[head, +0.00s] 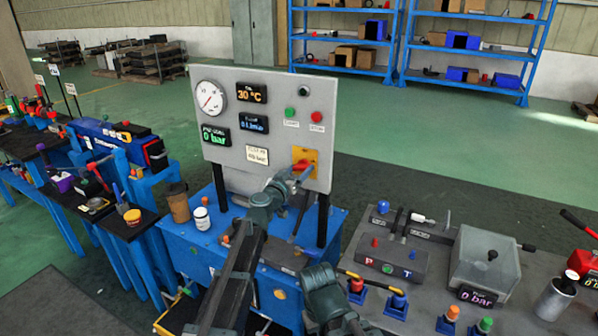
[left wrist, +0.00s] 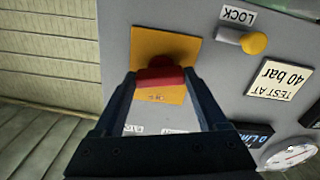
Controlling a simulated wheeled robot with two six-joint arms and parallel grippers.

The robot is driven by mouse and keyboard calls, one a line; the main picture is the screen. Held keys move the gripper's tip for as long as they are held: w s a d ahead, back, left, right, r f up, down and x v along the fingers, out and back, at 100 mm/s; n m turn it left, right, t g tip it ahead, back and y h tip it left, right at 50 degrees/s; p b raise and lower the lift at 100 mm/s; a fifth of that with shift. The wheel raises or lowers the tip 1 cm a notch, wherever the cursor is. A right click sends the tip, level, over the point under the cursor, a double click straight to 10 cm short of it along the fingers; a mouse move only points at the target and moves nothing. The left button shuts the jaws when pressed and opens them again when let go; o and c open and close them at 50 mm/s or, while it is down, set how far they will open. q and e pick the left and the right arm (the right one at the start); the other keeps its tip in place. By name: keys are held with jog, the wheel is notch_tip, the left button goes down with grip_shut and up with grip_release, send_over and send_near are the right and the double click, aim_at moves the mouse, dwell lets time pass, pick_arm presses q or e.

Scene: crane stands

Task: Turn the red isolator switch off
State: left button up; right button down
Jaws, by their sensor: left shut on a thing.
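The red isolator switch (head: 302,164) sits on a yellow plate (head: 312,155) at the lower right of the grey control panel (head: 240,77). My left gripper (head: 291,176) is at the switch, its arm rising from below. In the left wrist view, the left gripper (left wrist: 162,84) is shut on the switch's red handle (left wrist: 160,77), which lies crosswise between the fingertips in front of the yellow plate (left wrist: 150,45). The right gripper's fingers do not show.
A yellow-ended lock pin (left wrist: 254,43) beside a LOCK label and a "TEST AT 40 bar" label (left wrist: 287,78) are near the switch. A white-lidded jar (head: 201,219) stands on the blue bench (head: 180,252). A cluttered grey worktop (head: 420,300) is at right.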

pick_arm(q)
jog(key=n, duration=1.1)
jog(key=shift+r+n, duration=0.1)
jog(key=shift+n, duration=0.2)
jog(key=shift+a+n, duration=0.1)
jog(key=shift+n, duration=1.6)
jog(key=o, duration=1.3)
jog(key=v, duration=1.4)
